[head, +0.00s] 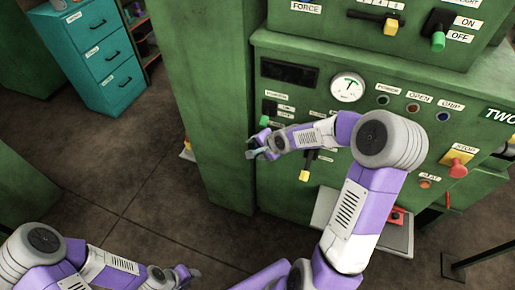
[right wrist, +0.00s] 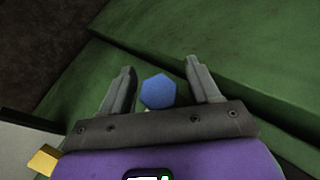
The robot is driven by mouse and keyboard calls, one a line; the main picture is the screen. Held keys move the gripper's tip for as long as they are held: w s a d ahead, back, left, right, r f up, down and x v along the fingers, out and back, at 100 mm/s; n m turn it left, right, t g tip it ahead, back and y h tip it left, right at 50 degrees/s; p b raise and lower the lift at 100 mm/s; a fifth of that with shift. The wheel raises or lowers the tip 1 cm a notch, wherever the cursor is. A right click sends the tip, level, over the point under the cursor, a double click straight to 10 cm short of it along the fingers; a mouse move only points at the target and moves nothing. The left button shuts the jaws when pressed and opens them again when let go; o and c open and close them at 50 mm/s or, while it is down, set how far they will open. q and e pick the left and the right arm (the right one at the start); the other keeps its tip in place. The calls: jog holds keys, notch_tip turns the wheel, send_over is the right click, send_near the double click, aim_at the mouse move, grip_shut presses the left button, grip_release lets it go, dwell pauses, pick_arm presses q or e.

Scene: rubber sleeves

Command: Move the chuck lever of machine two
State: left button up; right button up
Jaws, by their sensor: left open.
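Machine two (head: 482,158) is a green cabinet with "TWO" on its front panel. In the right wrist view a blue six-sided knob (right wrist: 158,91) sits between the spread fingers of my right gripper (right wrist: 161,67), with a gap on each side. In the head view my right gripper (head: 258,148) is at the panel's left edge; the blue knob is hard to make out there. I cannot read a chuck label, so I cannot tell whether this knob is the chuck lever's. My left gripper (head: 187,275) is open and empty, low above the floor.
Nearby are a green-tipped lever (head: 265,120) and a yellow-tipped lever (head: 304,174). A gauge (head: 347,88), a yellow-and-red stop control (head: 458,161) and a grey tray (head: 398,236) are to the right. A green column (head: 205,90) stands left. A teal drawer cabinet (head: 95,55) is behind.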

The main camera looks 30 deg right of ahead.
grip_shut()
